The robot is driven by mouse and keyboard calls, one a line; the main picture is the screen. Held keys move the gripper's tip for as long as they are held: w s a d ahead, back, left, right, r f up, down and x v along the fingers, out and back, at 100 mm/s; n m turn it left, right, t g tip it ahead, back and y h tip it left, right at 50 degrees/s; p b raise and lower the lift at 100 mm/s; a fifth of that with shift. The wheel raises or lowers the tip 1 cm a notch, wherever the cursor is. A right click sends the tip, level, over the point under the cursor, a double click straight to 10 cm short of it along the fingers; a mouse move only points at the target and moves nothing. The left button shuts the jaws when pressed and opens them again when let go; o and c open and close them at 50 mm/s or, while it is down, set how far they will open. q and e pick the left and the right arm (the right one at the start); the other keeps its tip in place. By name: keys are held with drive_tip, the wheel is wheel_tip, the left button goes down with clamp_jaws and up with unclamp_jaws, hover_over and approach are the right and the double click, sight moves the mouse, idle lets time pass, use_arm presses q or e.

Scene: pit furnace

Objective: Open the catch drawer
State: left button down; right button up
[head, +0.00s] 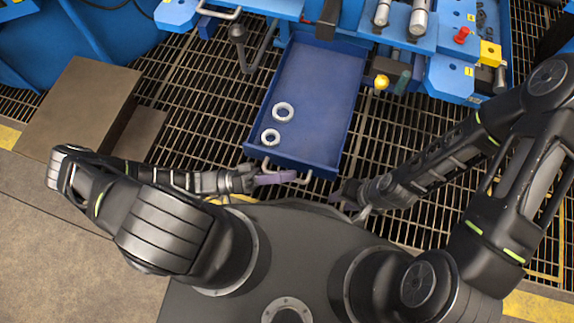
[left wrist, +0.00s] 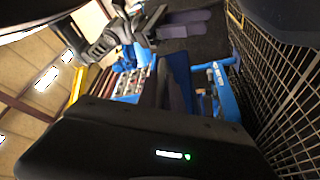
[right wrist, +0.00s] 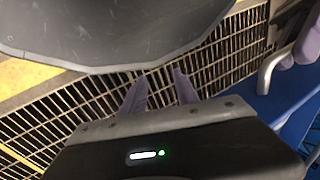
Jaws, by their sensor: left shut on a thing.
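The blue catch drawer (head: 318,95) is pulled out from the blue machine, and its floor shows. Two white rings (head: 283,110) lie inside its left side. A pale bar handle (head: 308,177) runs along the drawer's front edge; it also shows in the right wrist view (right wrist: 268,76). My left gripper (head: 282,177) is shut on the handle, its purple fingers covering part of the bar. My right gripper (head: 345,194) is just right of the drawer's front corner, apart from it. In the right wrist view its two fingers (right wrist: 160,92) are spread and empty.
My own base is close in front of the drawer. Open floor grating (head: 205,100) lies on both sides. A brown box (head: 78,108) stands at the left. A yellow knob (head: 381,82) and blue machine parts (head: 450,78) are at the right.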

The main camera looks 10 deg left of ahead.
use_arm(q)
drive_tip(key=shift+s, duration=0.15)
drive_tip(key=c, duration=1.5)
unclamp_jaws()
drive_tip(key=shift+v, duration=3.95)
